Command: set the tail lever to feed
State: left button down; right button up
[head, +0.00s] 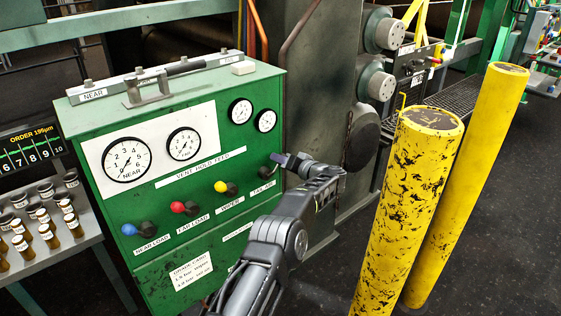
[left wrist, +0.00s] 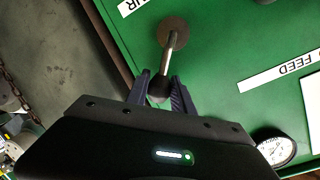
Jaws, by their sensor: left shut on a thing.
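The tail lever sticks out of the green panel (head: 160,265) at its right end, above the TAIL AIR label (head: 263,187). In the left wrist view its round hub (left wrist: 173,30), metal shaft (left wrist: 168,58) and dark knob (left wrist: 158,90) show. The shaft runs from the hub to the knob between my fingers. My left gripper (head: 279,160) is shut on this knob, with one finger on each side (left wrist: 160,77). In the head view my gripper partly hides the knob. The VENT HOLD FEED strip (head: 200,167) runs above the levers. My right gripper is not in view.
Blue (head: 129,229), red (head: 178,207) and yellow (head: 220,187) knobs stand in a row left of the tail lever. Gauges (head: 127,160) sit above. Two yellow posts (head: 408,210) stand right of my arm. A rack of bottles (head: 45,235) is at the left.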

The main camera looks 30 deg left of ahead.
pick_arm(q)
jog(key=c, duration=1.1)
grip_release()
jog(key=shift+d, duration=0.1)
jog(key=b+v, duration=0.1)
jog(key=v, duration=0.6)
jog(key=shift+d, duration=0.3)
jog(key=shift+s+r, duration=0.1)
